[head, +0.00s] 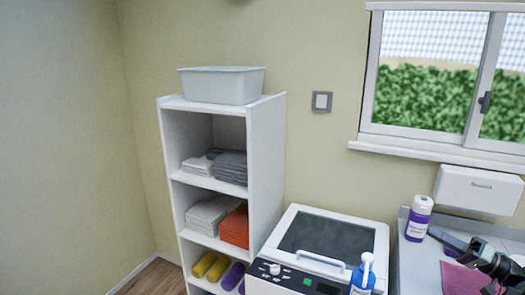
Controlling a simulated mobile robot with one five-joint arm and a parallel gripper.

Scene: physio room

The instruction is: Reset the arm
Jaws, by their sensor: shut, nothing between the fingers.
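My gripper (447,240) shows at the lower right edge, at the end of a dark arm that is partly cut off by the frame. It points left over the grey counter (412,280), close to a white and purple bottle (418,218). It is shut with nothing held. I cannot tell whether it touches the bottle.
A white shelf (265,165) holds folded towels (228,167), an orange cloth (235,227) and rolls, with a grey tub (222,86) on top. A white machine (325,240) and blue pump bottle (362,277) stand beside the counter. A pink cloth (460,281) lies under the arm.

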